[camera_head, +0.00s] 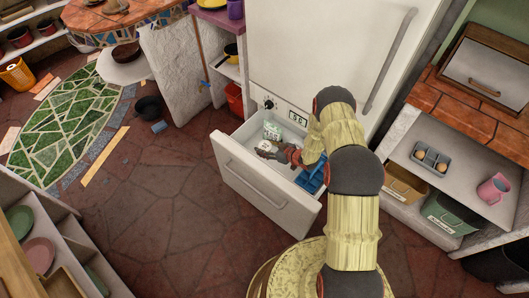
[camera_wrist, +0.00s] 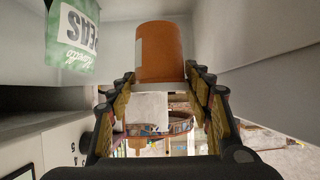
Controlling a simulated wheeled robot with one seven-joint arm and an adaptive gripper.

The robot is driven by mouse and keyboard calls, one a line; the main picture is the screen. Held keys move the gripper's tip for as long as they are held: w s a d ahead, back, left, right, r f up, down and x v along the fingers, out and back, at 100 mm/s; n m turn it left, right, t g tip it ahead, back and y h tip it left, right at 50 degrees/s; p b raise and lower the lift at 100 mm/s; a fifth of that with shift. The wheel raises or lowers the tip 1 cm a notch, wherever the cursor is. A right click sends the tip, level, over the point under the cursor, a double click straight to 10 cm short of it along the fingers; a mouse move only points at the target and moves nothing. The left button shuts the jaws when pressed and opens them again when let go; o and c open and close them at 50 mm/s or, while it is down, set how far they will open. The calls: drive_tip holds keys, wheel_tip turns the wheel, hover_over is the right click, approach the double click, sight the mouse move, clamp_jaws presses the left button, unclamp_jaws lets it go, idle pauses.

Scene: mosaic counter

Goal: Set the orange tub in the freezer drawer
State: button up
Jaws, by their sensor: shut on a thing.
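The orange tub (camera_wrist: 165,52) is a plain orange cylinder with a pale patch at its left edge in the wrist view. My gripper (camera_wrist: 160,80) is shut on it, with one dark, yellow-padded finger on either side. In the head view my gripper (camera_head: 281,153) is inside the open freezer drawer (camera_head: 255,190), below the white fridge door. The tub is hard to make out there behind my gripper. The drawer's pale walls surround the tub in the wrist view. I cannot tell whether the tub touches the drawer floor.
A green-and-white peas bag (camera_head: 272,130) stands in the drawer near its back left; it also shows in the wrist view (camera_wrist: 72,35). A blue object (camera_head: 312,178) lies at the drawer's right side. A control panel (camera_head: 298,118) sits just above. Open floor (camera_head: 170,210) lies left of the drawer.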

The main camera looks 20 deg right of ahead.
drive_tip(key=shift+w+a+f+b, duration=0.15)
drive_tip(key=shift+f+b, duration=0.4)
drive_tip(key=shift+f, duration=0.45)
drive_tip(key=shift+w+f+b, duration=0.15)
drive_tip(key=shift+f+b, duration=0.35)
drive_tip(key=shift+f, duration=0.45)
drive_tip(key=shift+r, duration=0.1)
drive_tip(key=shift+f+b, duration=0.45)
drive_tip(key=shift+f, duration=0.15)
drive_tip(key=shift+f, duration=0.1)
drive_tip(key=o, duration=1.2)
drive_tip(key=shift+o, duration=0.5)
